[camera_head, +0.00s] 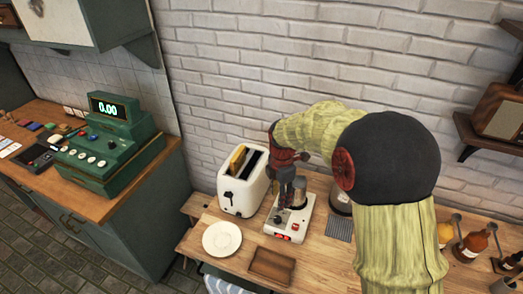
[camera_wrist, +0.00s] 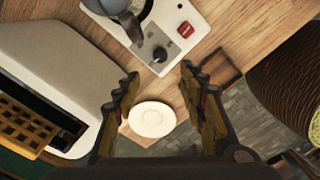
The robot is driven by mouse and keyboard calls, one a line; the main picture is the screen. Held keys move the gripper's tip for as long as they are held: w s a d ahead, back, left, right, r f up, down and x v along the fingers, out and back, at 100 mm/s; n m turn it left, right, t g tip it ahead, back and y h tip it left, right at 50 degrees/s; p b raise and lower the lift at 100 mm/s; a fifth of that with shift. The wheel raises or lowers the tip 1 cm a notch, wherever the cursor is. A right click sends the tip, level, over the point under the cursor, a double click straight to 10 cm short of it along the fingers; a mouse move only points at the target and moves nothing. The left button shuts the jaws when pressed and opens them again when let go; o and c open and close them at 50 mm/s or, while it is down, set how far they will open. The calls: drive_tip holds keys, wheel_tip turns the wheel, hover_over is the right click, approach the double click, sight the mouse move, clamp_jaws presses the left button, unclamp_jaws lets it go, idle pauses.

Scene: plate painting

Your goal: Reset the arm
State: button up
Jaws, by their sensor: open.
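My gripper (camera_wrist: 160,98) is open and empty in the wrist view, its two fingers spread apart with a white plate (camera_wrist: 152,119) showing between them, farther off. In the head view my arm reaches over the wooden counter from the right, and my gripper (camera_head: 288,190) hangs above a white appliance with a metal cup, partly hiding it. The white plate (camera_head: 222,238) lies flat on the counter's front left, apart from my gripper, and looks empty.
A white toaster (camera_head: 243,182) holding a yellow-brown slice stands left of my gripper. A brown wooden tray (camera_head: 272,266) lies in front. Sauce bottles (camera_head: 472,245) stand right. A green cash register (camera_head: 108,150) is on the left counter.

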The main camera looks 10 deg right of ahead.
drive_tip(key=s+r+m+t+b, duration=0.2)
drive_tip(key=s+r+m+b, duration=0.2)
drive_tip(key=s+m, duration=0.6)
drive_tip(key=s+r+m+t+b, duration=0.3)
drive_tip(key=s+r+m+b, duration=0.2)
drive_tip(key=s+m, duration=0.5)
drive_tip(key=s+r, duration=0.1)
drive_tip(key=s, duration=0.5)
drive_tip(key=shift+s+t, duration=0.3)
